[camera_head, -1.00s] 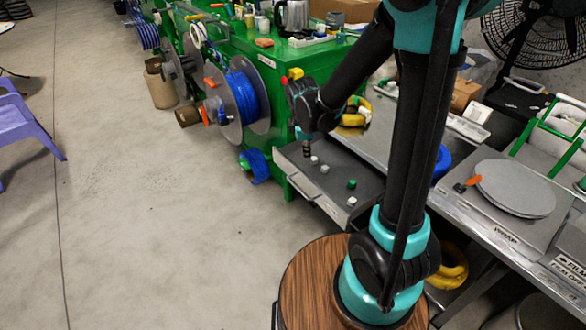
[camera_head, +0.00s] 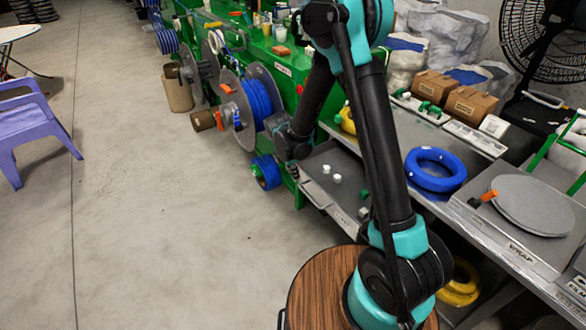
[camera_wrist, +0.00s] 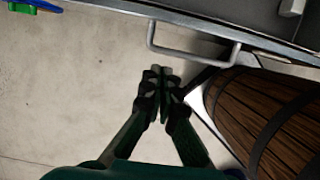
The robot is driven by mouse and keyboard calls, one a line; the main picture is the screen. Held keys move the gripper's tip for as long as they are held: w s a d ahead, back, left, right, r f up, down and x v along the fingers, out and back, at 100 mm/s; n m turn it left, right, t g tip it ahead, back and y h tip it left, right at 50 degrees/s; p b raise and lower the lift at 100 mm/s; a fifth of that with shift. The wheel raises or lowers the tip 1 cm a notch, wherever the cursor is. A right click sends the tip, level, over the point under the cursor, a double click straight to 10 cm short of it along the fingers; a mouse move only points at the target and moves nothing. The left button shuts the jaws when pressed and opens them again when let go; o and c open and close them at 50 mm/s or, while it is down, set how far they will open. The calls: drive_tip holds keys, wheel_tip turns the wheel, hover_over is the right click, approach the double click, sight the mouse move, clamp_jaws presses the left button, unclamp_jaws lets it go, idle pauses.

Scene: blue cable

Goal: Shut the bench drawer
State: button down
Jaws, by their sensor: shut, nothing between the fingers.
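The bench drawer (camera_head: 348,162) is pulled out from under the bench, a shallow grey tray with small white and green blocks in it. In the wrist view its front (camera_wrist: 265,40) runs across the top, with a metal bar handle (camera_wrist: 195,59) standing out from it. My gripper (camera_wrist: 161,72) is shut and empty, pointing towards the drawer front, its tips just to the left of and below the handle in that view. In the head view my gripper (camera_head: 293,172) is at the drawer's front left edge; the arm hides part of the drawer. I cannot tell whether it touches.
A blue cable reel (camera_head: 257,100) and a smaller blue spool (camera_head: 267,172) stand left of the drawer. The bench top holds a blue coil (camera_head: 434,184) and a round grey disc (camera_head: 530,205). The floor (camera_head: 180,220) in front is clear.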

sight(305, 175)
drive_tip(key=w+d+f, duration=0.1)
drive_tip(key=d+f, duration=0.1)
drive_tip(key=f, duration=0.1)
drive_tip(key=shift+w+d, duration=0.35)
drive_tip(key=shift+w, duration=0.05)
drive_tip(key=shift+w+d, duration=0.5)
drive_tip(key=shift+d, duration=0.1)
